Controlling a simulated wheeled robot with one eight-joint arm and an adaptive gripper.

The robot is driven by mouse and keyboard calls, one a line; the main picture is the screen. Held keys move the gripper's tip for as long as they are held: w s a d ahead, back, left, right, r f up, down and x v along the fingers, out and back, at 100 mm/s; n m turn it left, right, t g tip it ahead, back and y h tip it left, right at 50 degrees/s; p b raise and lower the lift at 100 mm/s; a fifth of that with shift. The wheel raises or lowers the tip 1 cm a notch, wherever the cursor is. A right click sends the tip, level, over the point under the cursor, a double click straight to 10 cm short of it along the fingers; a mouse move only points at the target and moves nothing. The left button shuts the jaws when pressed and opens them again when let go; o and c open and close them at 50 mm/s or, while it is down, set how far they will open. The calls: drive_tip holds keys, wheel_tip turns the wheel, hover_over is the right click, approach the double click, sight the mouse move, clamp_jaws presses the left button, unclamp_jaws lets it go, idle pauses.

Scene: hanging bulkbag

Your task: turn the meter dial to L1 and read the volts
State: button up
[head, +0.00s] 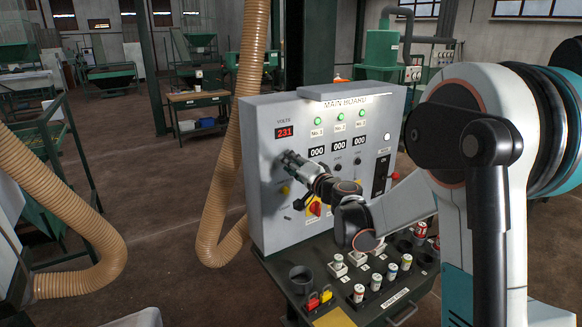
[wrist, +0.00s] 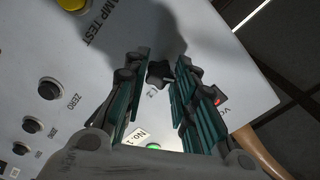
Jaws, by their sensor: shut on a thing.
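The grey main board (head: 365,97) stands upright on a bench in the head view. Its red volts display (head: 284,132) reads 231. The display is mostly hidden behind a finger in the wrist view (wrist: 218,101). The meter dial (wrist: 160,73) is a black lobed knob, seen between my fingertips in the wrist view. A small label beside it looks like L2; which mark the dial points at is not clear. My gripper (wrist: 161,63) is shut on the dial, with a finger on either side. In the head view my gripper (head: 290,160) hides the dial.
A red and yellow rotary switch (head: 315,208) sits low on the board, close under my wrist. The bench holds several fuses (head: 358,292), a black cup (head: 301,279) and padlocks (head: 319,299). A tan hose (head: 228,150) hangs just left of the board.

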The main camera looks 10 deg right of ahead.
drive_tip(key=shift+m, duration=0.8)
drive_tip(key=o, duration=1.1)
drive_tip(key=shift+s, duration=0.1)
drive_tip(key=v, duration=1.2)
drive_tip(key=shift+a, duration=0.1)
